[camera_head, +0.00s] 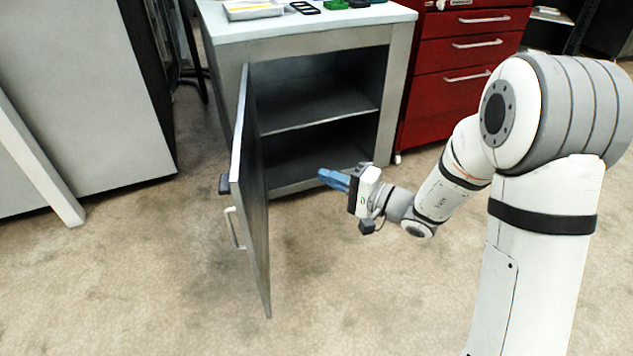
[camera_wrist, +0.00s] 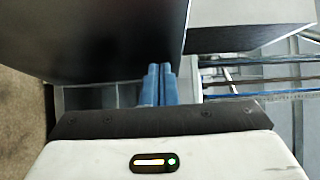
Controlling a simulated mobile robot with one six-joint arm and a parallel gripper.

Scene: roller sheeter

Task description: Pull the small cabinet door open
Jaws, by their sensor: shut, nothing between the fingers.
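The small cabinet (camera_head: 318,46) is grey with a pale top, and its inside with one shelf (camera_head: 318,112) is in plain sight. Its door (camera_head: 255,185) stands wide open, swung out toward the camera from the left side. A handle (camera_head: 234,228) is on the door's outer face, at the left. My gripper (camera_head: 322,174) has blue fingers and is shut and empty. It is in front of the opening, to the right of the door and apart from the handle. In the wrist view the fingers (camera_wrist: 158,84) lie together, with a dark panel just beyond them that I cannot identify for sure.
A red drawer cabinet (camera_head: 460,75) stands to the right of the small cabinet. A large grey cabinet (camera_head: 75,90) is at the left. A tray (camera_head: 253,10) and small items lie on the cabinet's top. The floor (camera_head: 350,290) in front is clear.

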